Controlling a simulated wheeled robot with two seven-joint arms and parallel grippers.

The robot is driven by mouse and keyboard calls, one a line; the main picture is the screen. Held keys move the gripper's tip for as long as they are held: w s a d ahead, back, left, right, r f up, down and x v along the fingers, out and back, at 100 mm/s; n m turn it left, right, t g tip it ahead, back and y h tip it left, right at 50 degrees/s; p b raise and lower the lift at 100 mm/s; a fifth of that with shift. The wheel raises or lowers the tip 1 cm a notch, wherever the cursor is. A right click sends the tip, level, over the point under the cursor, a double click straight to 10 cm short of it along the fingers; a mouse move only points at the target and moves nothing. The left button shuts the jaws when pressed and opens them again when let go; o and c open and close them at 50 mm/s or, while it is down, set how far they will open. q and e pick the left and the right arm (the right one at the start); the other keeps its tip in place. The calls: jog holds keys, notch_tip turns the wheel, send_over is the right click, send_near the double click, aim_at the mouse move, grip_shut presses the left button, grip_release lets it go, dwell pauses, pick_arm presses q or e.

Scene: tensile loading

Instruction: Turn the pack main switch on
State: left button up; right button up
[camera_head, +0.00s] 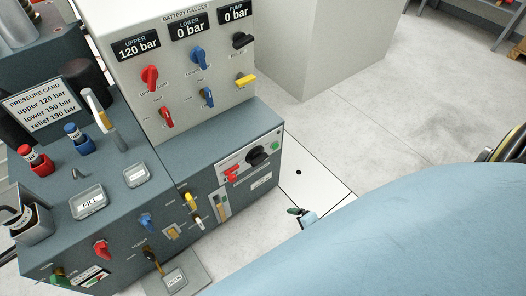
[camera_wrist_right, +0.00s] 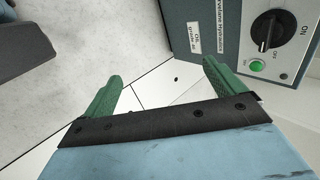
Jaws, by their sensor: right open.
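A black rotary switch (camera_head: 257,155) sits on a pale panel at the right end of the grey cabinet's front in the head view. In the right wrist view, a black rotary knob (camera_wrist_right: 268,30) shows at the upper right, with ON and OFF lettering and a green round button or lamp (camera_wrist_right: 257,65). I cannot tell for sure that both views show the same switch. My right gripper (camera_head: 301,214) is in front of the cabinet, apart from it. Its green fingers (camera_wrist_right: 162,88) are spread with nothing between them. My left gripper is out of view.
A red lever (camera_head: 231,173) is beside the black switch. The white gauge panel (camera_head: 185,60) carries several coloured valve handles. The lower left desk (camera_head: 130,205) holds more valves. A white box (camera_head: 300,50) stands behind. Pale floor (camera_head: 400,110) is clear at right.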

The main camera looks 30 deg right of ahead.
jog(key=w+d+r+m+t+b, duration=0.2)
jog(key=w+d+m+t+b, duration=0.15)
jog(key=w+m+b, duration=0.45)
jog(key=m+t+b, duration=0.3)
jog(key=m, duration=0.6)
send_near(262, 161)
jog(key=b+x, duration=0.4)
jog(key=x, duration=0.2)
jog(key=shift+r, duration=0.2)
jog(key=shift+b+x, duration=0.6)
jog(key=shift+x, duration=0.55)
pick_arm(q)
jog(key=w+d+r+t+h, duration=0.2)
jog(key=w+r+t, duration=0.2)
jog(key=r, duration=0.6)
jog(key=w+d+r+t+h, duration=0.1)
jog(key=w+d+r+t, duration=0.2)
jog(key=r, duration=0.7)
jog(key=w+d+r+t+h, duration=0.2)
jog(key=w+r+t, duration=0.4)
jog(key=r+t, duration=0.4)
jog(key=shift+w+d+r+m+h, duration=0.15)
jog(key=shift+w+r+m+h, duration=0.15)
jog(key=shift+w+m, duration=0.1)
pick_arm(e)
jog(key=shift+w+a+g, duration=0.1)
jog(key=shift+w+g, duration=0.05)
jog(key=shift+g, duration=0.1)
jog(key=c, duration=1)
